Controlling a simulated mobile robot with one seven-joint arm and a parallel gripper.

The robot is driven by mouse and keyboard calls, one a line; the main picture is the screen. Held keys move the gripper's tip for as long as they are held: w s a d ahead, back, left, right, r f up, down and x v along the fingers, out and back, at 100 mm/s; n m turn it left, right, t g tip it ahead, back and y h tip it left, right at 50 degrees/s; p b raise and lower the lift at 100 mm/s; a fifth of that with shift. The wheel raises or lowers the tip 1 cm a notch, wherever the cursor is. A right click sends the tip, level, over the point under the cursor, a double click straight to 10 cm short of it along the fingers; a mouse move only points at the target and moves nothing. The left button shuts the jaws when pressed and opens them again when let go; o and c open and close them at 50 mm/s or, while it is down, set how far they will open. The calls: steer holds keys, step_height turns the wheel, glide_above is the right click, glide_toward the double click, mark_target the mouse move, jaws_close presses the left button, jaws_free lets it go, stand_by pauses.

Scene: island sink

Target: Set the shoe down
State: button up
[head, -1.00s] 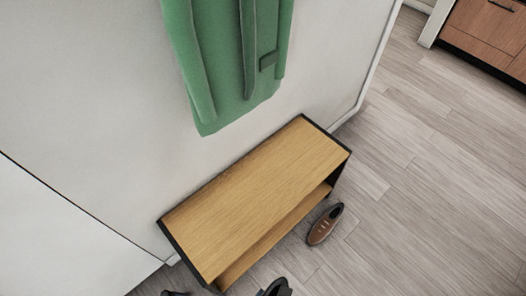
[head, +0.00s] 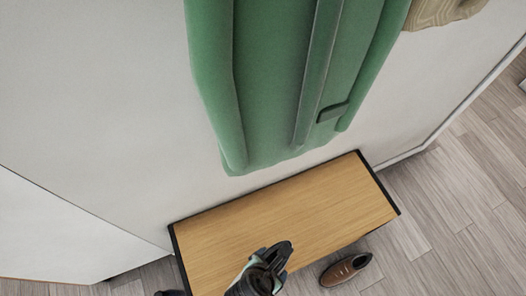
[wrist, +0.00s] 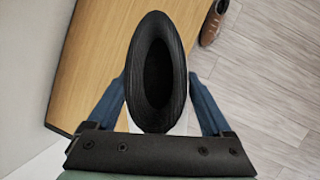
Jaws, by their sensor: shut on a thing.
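My gripper (wrist: 158,88) is shut on a dark shoe (wrist: 160,28), which appears as a black oval between the blue fingers in the wrist view. In the head view the dark shoe (head: 280,253) shows small at the end of my arm, over the front part of the wooden bench (head: 310,205). The bench top also shows behind the shoe in the wrist view (wrist: 90,60). I cannot tell whether the shoe touches the bench. A brown shoe (head: 346,269) sits on the floor beside the bench; it also shows in the wrist view (wrist: 214,22).
The bench has black edges and a bare top. A green coat (head: 285,80) hangs on the wall above it, and a beige item (head: 440,10) hangs at top right. A dark thing (head: 170,293) shows at the bottom edge. The wooden floor (head: 450,200) at right is open.

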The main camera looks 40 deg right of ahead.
steer(key=w+d+b, duration=0.2)
steer(key=w+d, duration=0.2)
steer(key=w, duration=0.8)
steer(key=f+b, duration=0.1)
steer(key=f, duration=0.1)
steer(key=f+b, duration=0.1)
steer(key=f, duration=0.1)
steer(key=f+b, duration=0.1)
steer(key=f, duration=0.2)
steer(key=shift+a, duration=0.25)
steer(key=shift+w+f, duration=0.1)
steer(key=shift+w, duration=0.1)
steer(key=o, duration=1.5)
steer(key=shift+s, duration=0.1)
steer(key=p+v, duration=0.4)
steer(key=v, duration=0.8)
steer(key=shift+s, duration=0.1)
